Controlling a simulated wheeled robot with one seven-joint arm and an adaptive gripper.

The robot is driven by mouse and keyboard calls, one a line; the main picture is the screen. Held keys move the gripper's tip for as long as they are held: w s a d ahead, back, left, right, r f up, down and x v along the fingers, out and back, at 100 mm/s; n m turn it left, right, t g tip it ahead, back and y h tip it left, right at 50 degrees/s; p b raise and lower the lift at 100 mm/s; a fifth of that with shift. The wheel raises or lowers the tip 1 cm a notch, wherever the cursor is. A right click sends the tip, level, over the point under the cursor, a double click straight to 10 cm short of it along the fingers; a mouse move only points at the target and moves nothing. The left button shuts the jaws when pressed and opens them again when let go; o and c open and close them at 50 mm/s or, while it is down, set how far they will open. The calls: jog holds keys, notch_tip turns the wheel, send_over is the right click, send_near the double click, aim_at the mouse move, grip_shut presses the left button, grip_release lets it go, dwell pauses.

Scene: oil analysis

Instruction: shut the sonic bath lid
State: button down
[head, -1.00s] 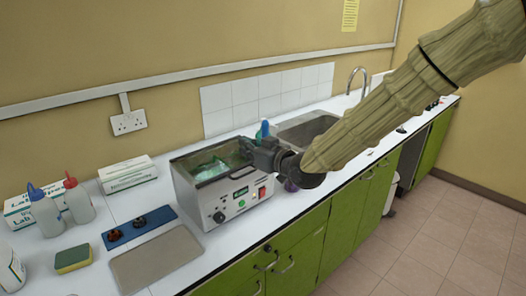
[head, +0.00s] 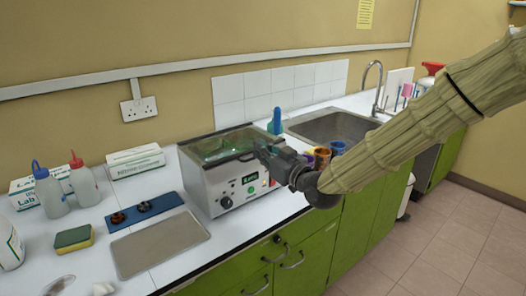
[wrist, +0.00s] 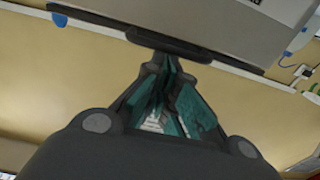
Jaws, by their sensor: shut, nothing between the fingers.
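The sonic bath (head: 228,187) is a grey metal box with a green display and knob on its front, standing on the white worktop. Its lid (head: 222,150) is a glassy panel with a dark rim. It lies flat or nearly flat over the top; I cannot tell whether it is fully seated. In the wrist view the lid's dark rim (wrist: 108,26) runs along the grey casing, with a dark handle on it. My gripper (head: 262,152) is shut and empty at the bath's right front top corner. In the wrist view its fingertips (wrist: 167,62) are close to the handle; contact is unclear.
Coloured cups (head: 321,158) and the sink (head: 335,126) are to the right. A blue holder (head: 145,212) and a grey mat (head: 160,243) lie left of the bath. Squeeze bottles (head: 83,180) stand further left.

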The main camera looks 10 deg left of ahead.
jog(key=shift+s+f, duration=0.1)
jog(key=shift+f, duration=0.35)
notch_tip(320, 180, up, 5)
jog(key=p, duration=0.2)
jog(key=f+b+v, duration=0.1)
jog(key=b+v, duration=0.1)
jog(key=v, duration=0.7)
jog(key=s+d+f+m+g+h+p, duration=0.1)
jog(key=s+d+f+m+h, duration=0.2)
jog(key=f, duration=0.9)
jog(key=s+d+f+m+g+h, duration=0.1)
jog(key=s+d+f+g+h, duration=0.3)
jog(key=f, duration=0.8)
jog(key=s+d+f+m+t+h+p, duration=0.15)
jog(key=d+f, duration=0.35)
jog(key=f, duration=0.7)
jog(key=s+d+f+m+g+h, duration=0.1)
jog(key=s+d+f+g, duration=0.1)
jog(key=s+d+f, duration=0.4)
jog(key=s+d+f+m+g+h, duration=0.2)
jog(key=s+d+f, duration=0.4)
jog(key=s, duration=0.8)
jog(key=s+d+f+m+g+h, duration=0.2)
jog(key=s+d+f+g, duration=0.2)
jog(key=s, duration=0.7)
notch_tip(320, 180, down, 3)
jog(key=d, duration=0.2)
jog(key=shift+d+p, duration=0.3)
jog(key=shift+p, duration=0.05)
